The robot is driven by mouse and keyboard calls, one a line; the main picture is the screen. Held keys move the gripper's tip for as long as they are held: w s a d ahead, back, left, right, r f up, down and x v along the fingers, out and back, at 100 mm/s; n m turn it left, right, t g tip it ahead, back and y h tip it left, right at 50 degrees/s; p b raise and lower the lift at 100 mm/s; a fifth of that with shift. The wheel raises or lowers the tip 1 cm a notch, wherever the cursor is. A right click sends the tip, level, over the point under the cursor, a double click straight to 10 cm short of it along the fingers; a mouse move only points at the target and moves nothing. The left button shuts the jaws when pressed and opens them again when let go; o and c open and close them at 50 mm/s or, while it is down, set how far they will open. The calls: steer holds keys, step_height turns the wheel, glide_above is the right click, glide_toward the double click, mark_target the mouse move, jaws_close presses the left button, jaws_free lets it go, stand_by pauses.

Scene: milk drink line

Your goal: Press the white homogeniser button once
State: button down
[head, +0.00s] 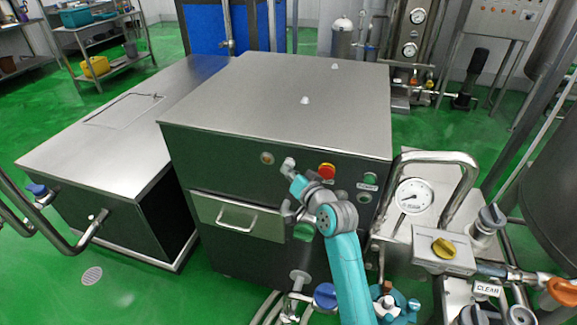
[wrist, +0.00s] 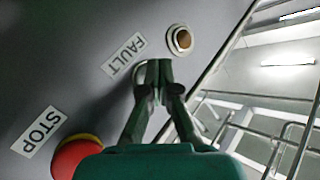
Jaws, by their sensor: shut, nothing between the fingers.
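The homogeniser's dark front panel (head: 225,150) faces me in the head view. In the wrist view my gripper (wrist: 158,68) is shut and empty, its fingertips together just in front of the panel. A pale round fitting (wrist: 138,71) beside the FAULT label (wrist: 123,55) is mostly hidden behind the fingers. I cannot tell whether it is the white button, or whether the fingertips touch it. In the head view my gripper (head: 290,168) is small, at the panel's upper middle.
A red stop button (head: 327,171) is close to the right of my gripper, with a green button (head: 370,178) farther right. A brown round fitting in a pale ring (wrist: 180,40) is on the other side. A drawer handle (head: 237,217) and pipework with a gauge (head: 413,196) are nearby.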

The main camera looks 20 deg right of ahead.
steer(key=shift+s+a, duration=0.5)
steer(key=shift+s, duration=0.2)
steer(key=shift+s, duration=0.1)
steer(key=shift+s+a, duration=0.75)
steer(key=shift+s, duration=0.25)
steer(key=shift+s+a, duration=0.7)
steer(key=shift+s, duration=0.25)
steer(key=s+f+h, duration=0.1)
steer(key=s+f, duration=0.4)
steer(key=s, duration=0.3)
steer(key=s+f+n, duration=0.1)
steer(key=s+f, duration=0.3)
steer(key=s, duration=0.4)
steer(key=s+f+h, duration=0.1)
steer(key=s+f, duration=0.4)
steer(key=s, duration=0.3)
steer(key=s+r+n, duration=0.2)
steer(key=s, duration=1.1)
steer(key=s+r+n+g, duration=0.1)
steer(key=s+r+n, duration=0.1)
steer(key=s, duration=1.2)
steer(key=shift+s+d+r+n+h, duration=0.3)
steer(key=shift+d+r, duration=0.05)
steer(key=shift+r, duration=0.2)
